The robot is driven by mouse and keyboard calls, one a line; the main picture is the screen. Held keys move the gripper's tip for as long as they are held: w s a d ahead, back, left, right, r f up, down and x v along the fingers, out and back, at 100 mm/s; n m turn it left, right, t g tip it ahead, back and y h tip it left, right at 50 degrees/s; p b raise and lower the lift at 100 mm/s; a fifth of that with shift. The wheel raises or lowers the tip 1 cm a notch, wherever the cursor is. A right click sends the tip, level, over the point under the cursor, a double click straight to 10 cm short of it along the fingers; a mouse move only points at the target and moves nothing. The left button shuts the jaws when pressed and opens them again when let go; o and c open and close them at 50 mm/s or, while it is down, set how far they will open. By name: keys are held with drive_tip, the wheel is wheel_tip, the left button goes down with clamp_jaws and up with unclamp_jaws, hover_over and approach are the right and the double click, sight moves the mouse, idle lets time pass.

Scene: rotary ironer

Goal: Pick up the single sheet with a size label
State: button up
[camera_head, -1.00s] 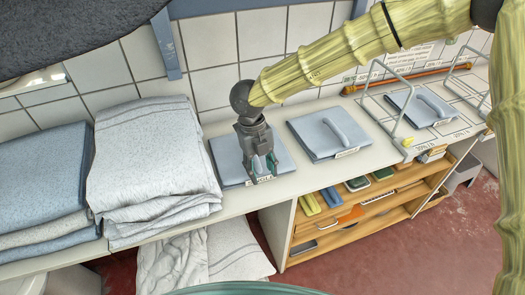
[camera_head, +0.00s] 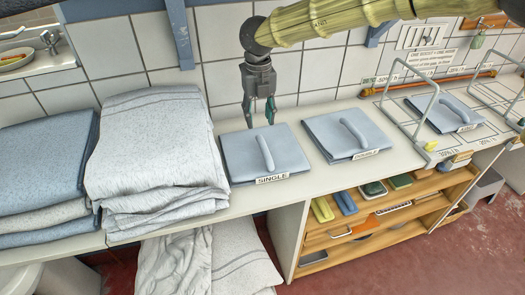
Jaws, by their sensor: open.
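A folded blue-grey sheet with a rolled strip on top and a label reading "SINGLE" (camera_head: 250,157) lies flat on the white counter (camera_head: 222,205). My gripper (camera_head: 260,118) hangs pointing down above the back edge of this sheet. Its fingers are apart and empty. A similar folded sheet (camera_head: 325,145) with a label at its front edge, too small to read surely, lies to the right. A third folded sheet (camera_head: 430,116) with a label lies farther right, by a wire rack.
Tall stacks of folded grey linen (camera_head: 150,150) and blue linen (camera_head: 45,160) stand at the left. The wire rack (camera_head: 412,105) stands at the right. Wooden shelves (camera_head: 375,225) below hold several small items. The tiled wall (camera_head: 220,85) is close behind.

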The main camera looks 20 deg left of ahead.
sight(262, 141)
wheel_tip(262, 141, down, 4)
drive_tip(key=shift+r+p, duration=0.2)
drive_tip(key=shift+p, duration=0.1)
drive_tip(key=shift+w+d+f+p, duration=0.15)
drive_tip(key=shift+f+p, duration=0.25)
drive_tip(key=shift+f, duration=1.05)
drive_tip(key=shift+w+d+f+p, duration=0.15)
drive_tip(key=shift+f+p, duration=0.25)
drive_tip(key=shift+f, duration=1)
drive_tip(key=shift+s, duration=0.1)
clamp_jaws()
